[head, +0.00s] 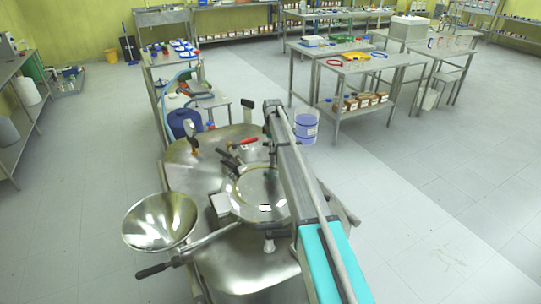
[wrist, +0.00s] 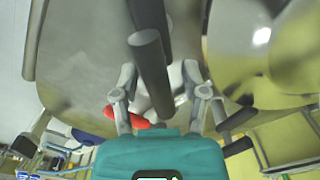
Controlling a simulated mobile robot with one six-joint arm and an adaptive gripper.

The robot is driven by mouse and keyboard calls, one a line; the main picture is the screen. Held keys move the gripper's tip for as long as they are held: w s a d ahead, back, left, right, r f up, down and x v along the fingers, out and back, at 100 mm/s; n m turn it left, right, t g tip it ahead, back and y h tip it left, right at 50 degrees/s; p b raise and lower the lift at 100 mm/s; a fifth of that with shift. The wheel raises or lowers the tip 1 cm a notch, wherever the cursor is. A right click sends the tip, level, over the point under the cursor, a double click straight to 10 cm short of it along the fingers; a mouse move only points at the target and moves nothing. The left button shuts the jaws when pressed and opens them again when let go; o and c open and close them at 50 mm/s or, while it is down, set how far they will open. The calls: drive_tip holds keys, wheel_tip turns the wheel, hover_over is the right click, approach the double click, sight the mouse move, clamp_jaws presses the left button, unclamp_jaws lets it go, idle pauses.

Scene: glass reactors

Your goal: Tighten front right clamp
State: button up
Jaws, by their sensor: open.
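In the wrist view my gripper (wrist: 158,78) is open, one finger on each side of a black handle (wrist: 151,68). The handle passes between the fingers, and I cannot tell whether they touch it. I cannot tell for sure which clamp it belongs to. In the head view the steel reactor lid (head: 190,165) carries a round hatch (head: 258,190) with clamps around its rim. One clamp (head: 269,243) shows at the hatch's near edge. My arm crosses the hatch's right side and hides clamps there, along with most of my gripper.
A blue drum (head: 186,123) stands behind.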

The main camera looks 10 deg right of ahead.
drive_tip(key=shift+f+b, duration=0.9)
drive_tip(key=shift+f, duration=0.3)
